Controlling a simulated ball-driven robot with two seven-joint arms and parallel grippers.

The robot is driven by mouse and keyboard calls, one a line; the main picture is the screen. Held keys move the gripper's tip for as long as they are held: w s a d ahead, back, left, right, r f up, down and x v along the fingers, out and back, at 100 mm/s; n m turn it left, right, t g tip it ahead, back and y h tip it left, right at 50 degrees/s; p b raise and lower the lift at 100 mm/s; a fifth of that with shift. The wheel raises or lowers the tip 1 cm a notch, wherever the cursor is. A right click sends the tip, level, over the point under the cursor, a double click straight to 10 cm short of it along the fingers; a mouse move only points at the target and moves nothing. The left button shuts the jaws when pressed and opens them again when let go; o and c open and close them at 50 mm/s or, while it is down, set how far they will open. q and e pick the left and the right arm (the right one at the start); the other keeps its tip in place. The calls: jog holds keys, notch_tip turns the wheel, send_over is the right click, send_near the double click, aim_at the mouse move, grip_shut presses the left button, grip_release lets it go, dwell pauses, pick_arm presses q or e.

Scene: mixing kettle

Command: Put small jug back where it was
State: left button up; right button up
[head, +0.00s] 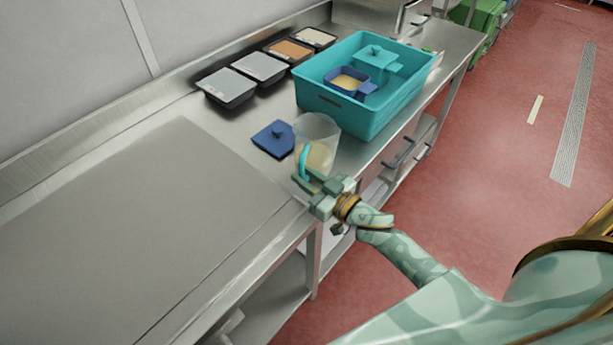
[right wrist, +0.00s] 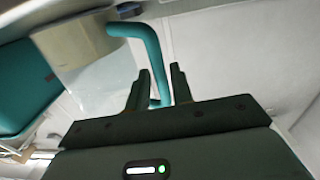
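A clear jug (head: 316,132) with a teal handle (head: 303,160) and some pale yellow content low inside is near the counter's front edge. It looks roughly upright; I cannot tell whether its base touches the counter. My right gripper (head: 304,178) is at the handle. In the right wrist view the teal handle (right wrist: 153,50) runs down between the two close fingers (right wrist: 160,80), which appear shut on it, and the jug body (right wrist: 85,55) is to the left. My left gripper is not in view.
A blue lid (head: 273,139) lies left of the jug. Behind stands a teal crate (head: 345,108) holding a blue pot (head: 349,82) and a teal pot (head: 376,58). Several black trays (head: 228,87) line the wall. The counter at left (head: 130,215) is clear.

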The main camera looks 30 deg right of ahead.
jog(key=shift+o, duration=0.5)
jog(key=shift+r, duration=0.15)
jog(key=v, duration=1.2)
jog(key=s+d+f+m+g+h, duration=0.1)
jog(key=s+f+g+h, duration=0.3)
jog(key=f, duration=0.9)
jog(key=s+d+f+m+g+h, duration=0.1)
jog(key=s+f+g, duration=0.2)
jog(key=s+f, duration=0.7)
jog(key=s+a+f+g, duration=0.2)
jog(key=s+f+g, duration=0.2)
jog(key=s+f, duration=0.4)
jog(key=s+a+f+n+g+h, duration=0.1)
jog(key=s+f+g, duration=0.4)
jog(key=s+f, duration=0.3)
jog(key=s, duration=0.4)
jog(key=shift+s+a+f+n+p, duration=0.3)
jog(key=shift+a+f+p, duration=0.05)
jog(key=shift+a, duration=0.05)
